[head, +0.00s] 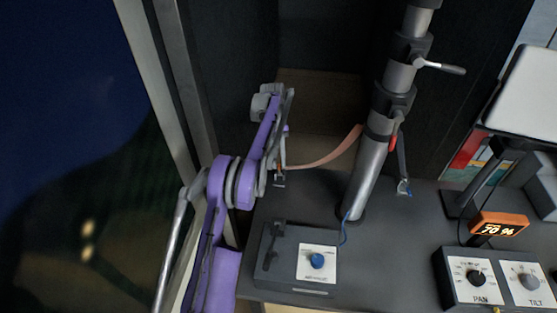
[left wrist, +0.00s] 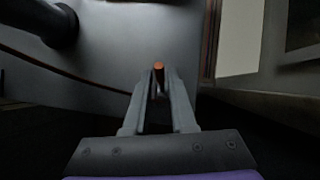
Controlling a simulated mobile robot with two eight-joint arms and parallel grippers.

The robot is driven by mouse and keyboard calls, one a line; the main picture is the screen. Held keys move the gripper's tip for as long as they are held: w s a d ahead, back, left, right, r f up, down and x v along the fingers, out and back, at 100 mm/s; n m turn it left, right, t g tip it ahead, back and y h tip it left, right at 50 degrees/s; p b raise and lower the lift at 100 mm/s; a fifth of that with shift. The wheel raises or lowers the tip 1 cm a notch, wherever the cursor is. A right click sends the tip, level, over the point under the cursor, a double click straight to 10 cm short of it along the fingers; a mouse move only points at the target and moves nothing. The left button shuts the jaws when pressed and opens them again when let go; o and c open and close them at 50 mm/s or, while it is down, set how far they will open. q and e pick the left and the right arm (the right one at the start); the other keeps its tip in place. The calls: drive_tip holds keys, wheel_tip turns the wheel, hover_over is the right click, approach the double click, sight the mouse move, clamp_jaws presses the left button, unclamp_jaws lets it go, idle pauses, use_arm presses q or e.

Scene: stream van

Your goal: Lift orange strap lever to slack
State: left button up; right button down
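The orange strap lever shows as a small orange tip (left wrist: 158,66) between the ends of my left fingers in the left wrist view. My left gripper (left wrist: 159,80) has its fingers close on both sides of it, with no clear gap at the tips. In the head view my purple left arm reaches from the left, and the left gripper (head: 279,168) points down at the low end of the pale orange strap (head: 325,155). The strap runs up to the grey mast (head: 371,165). The lever is mostly hidden by the gripper. My right gripper is not in view.
A control box with a blue knob (head: 317,261) stands in front of the gripper. A PAN and TILT panel (head: 500,278) and an orange display (head: 498,224) are at the right. The mast carries clamps and a side handle (head: 445,67). A window frame is close at the left.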

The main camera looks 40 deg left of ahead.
use_arm(q)
drive_tip(key=o, duration=0.4)
drive_tip(key=shift+c, duration=0.2)
wheel_tip(320, 180, up, 10)
drive_tip(key=p, duration=0.3)
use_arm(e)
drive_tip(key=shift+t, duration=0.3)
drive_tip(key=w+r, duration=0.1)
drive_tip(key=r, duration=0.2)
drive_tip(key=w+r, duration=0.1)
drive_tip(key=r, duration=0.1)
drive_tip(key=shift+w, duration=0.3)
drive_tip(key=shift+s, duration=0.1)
use_arm(q)
drive_tip(key=shift+f, duration=0.1)
